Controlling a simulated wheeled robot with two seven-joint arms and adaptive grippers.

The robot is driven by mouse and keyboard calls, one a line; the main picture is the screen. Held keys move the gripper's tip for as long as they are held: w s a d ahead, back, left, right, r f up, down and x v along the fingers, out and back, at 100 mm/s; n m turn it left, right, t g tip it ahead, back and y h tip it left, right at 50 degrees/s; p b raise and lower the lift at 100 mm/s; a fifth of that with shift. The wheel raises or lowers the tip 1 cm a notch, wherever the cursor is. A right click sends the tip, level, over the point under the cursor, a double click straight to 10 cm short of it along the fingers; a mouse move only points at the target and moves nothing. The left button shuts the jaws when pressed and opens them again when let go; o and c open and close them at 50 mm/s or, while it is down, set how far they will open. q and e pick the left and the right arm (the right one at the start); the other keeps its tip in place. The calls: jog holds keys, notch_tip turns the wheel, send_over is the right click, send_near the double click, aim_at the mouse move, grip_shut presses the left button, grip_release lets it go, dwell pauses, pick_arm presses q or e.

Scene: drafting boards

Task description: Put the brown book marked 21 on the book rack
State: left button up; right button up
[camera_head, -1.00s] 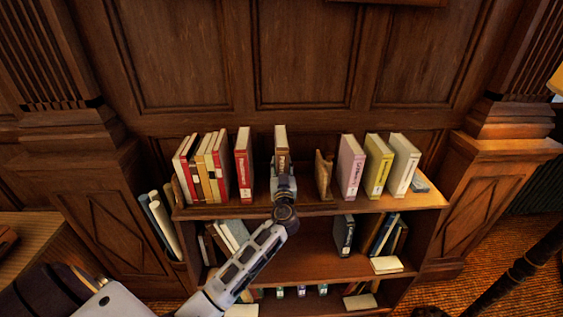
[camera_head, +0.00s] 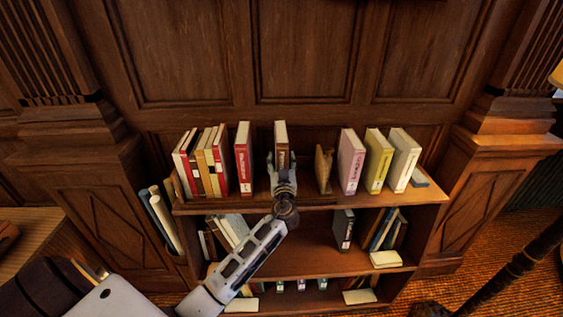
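The brown book (camera_head: 281,147) stands upright on the top shelf of the book rack (camera_head: 318,205), in the gap between a red book and a small brown wooden piece. I see its pale page edge on top and part of its brown spine; the lower spine and any number are hidden behind my gripper. My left gripper (camera_head: 282,163) is right in front of the book, with its fingers spread apart on either side of the spine. It looks open, with a little room beside the book. My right gripper is not in view.
Several red and tan books (camera_head: 202,162) and a red book (camera_head: 244,160) stand to the left. The wooden piece (camera_head: 324,168), then pink (camera_head: 350,163), yellow (camera_head: 377,161) and white (camera_head: 402,161) books stand to the right. Wood panelling rises behind. Lower shelves hold more books.

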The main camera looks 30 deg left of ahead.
pick_arm(q)
jog(key=shift+r, duration=0.1)
jog(key=shift+s+d+f, duration=0.25)
jog(key=shift+s+d, duration=0.1)
jog(key=shift+s, duration=0.2)
jog(key=b+v, duration=0.3)
jog(key=v, duration=0.7)
jog(key=shift+s, duration=0.35)
jog(key=shift+d+r, duration=0.1)
jog(key=shift+c, duration=0.6)
dwell(0.4)
